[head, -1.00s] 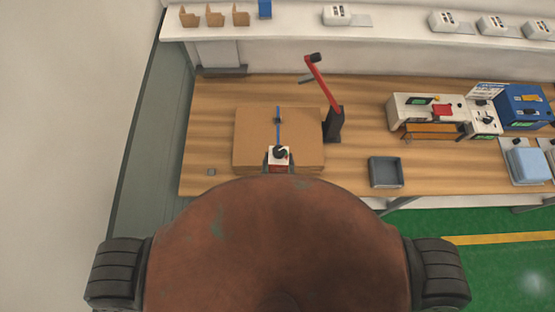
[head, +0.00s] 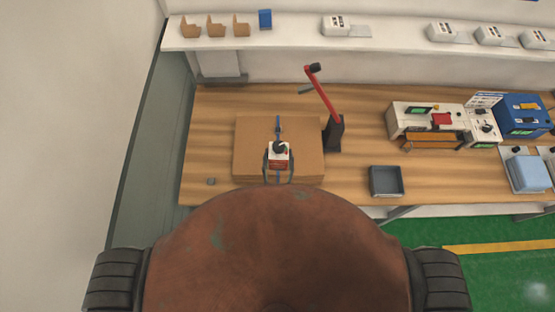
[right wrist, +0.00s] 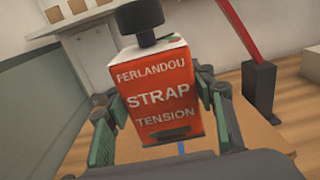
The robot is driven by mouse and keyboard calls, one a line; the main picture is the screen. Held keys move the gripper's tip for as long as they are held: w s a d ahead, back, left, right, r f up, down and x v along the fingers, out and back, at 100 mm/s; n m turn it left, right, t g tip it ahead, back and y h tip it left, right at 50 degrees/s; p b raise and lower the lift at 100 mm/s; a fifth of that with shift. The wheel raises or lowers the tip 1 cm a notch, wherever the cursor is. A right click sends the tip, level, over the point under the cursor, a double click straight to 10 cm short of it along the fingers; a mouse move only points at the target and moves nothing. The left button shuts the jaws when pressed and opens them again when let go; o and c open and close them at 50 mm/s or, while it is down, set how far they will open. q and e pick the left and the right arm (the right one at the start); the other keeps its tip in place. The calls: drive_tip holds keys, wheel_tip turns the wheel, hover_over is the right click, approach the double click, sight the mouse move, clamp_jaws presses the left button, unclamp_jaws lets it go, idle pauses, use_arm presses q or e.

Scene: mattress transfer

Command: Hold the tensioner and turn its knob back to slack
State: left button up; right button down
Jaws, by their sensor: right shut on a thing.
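The tensioner (head: 279,158) is a small box with a white top and a red side. A black knob (head: 280,146) stands on its top. In the right wrist view the tensioner (right wrist: 158,95) shows its red face lettered "STRAP TENSION", with the round black knob (right wrist: 139,25) above. My right gripper (head: 278,166) is shut on the tensioner, one finger on each side; both fingers also show in the right wrist view. A blue strap (head: 278,124) runs over the brown carton stack (head: 250,150) behind and below the tensioner. My left gripper is not in view.
A red lever (head: 322,92) on a dark post (head: 333,134) stands just right of the cartons. A grey tray (head: 386,181) lies at the table's front edge, with machines (head: 428,117) farther right. The wooden table (head: 210,130) is mostly clear on the left.

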drive_tip(key=w, duration=0.8)
drive_tip(key=shift+w+r+b, duration=0.15)
drive_tip(key=shift+w+b, duration=0.2)
drive_tip(key=shift+w, duration=0.05)
idle(0.6)
drive_tip(key=shift+f+b, duration=5.55)
drive_tip(key=shift+f, duration=0.95)
drive_tip(key=shift+r, duration=0.1)
